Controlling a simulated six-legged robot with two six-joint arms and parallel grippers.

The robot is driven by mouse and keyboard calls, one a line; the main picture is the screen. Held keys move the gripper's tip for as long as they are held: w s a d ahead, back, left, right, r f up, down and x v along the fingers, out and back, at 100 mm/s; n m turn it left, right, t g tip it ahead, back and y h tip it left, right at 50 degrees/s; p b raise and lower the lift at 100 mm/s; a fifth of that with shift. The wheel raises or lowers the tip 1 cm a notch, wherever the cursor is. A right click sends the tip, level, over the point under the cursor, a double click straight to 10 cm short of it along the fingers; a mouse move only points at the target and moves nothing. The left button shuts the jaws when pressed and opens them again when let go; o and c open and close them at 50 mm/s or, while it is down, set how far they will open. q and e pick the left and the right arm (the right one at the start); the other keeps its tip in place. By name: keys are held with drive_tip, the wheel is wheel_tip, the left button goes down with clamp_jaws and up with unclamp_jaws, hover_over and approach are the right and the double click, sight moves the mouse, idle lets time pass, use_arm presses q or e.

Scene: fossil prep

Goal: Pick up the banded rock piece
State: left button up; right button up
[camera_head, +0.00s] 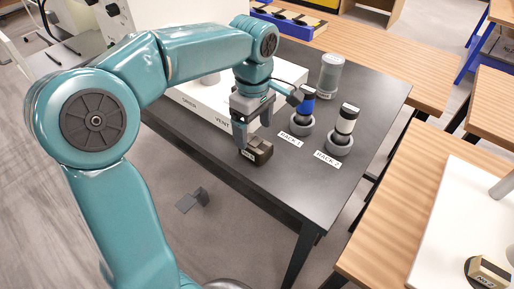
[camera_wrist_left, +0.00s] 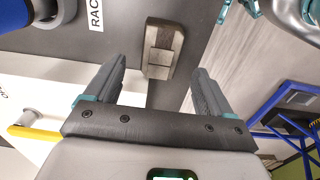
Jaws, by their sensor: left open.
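A dark brown block (camera_head: 259,151) with a small label on its side lies on the dark table near its front edge. It is the likely banded rock piece. In the left wrist view the block (camera_wrist_left: 162,50) shows a paler inset face with a line across it. My left gripper (camera_head: 253,134) is open and points down, close above the block. In the left wrist view the block lies beyond and between the tips of the open fingers (camera_wrist_left: 159,70). I cannot tell if a finger touches it. My right gripper is not clearly seen.
A white vented box (camera_head: 197,108) is at left. Another labelled block (camera_head: 488,272) sits at lower right.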

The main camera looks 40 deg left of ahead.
sight(256, 143)
use_arm(q)
drive_tip(key=shift+s+d+f, duration=0.1)
drive_tip(key=shift+s+f, duration=0.1)
drive_tip(key=shift+f, duration=0.4)
drive_tip(key=f, duration=0.4)
drive_tip(key=shift+w+d+f, duration=0.1)
drive_tip(key=shift+w+f, duration=0.1)
drive_tip(key=shift+w, duration=0.05)
drive_tip(key=shift+s+d, duration=0.1)
drive_tip(key=shift+s, duration=0.05)
drive_tip(key=c, duration=1.3)
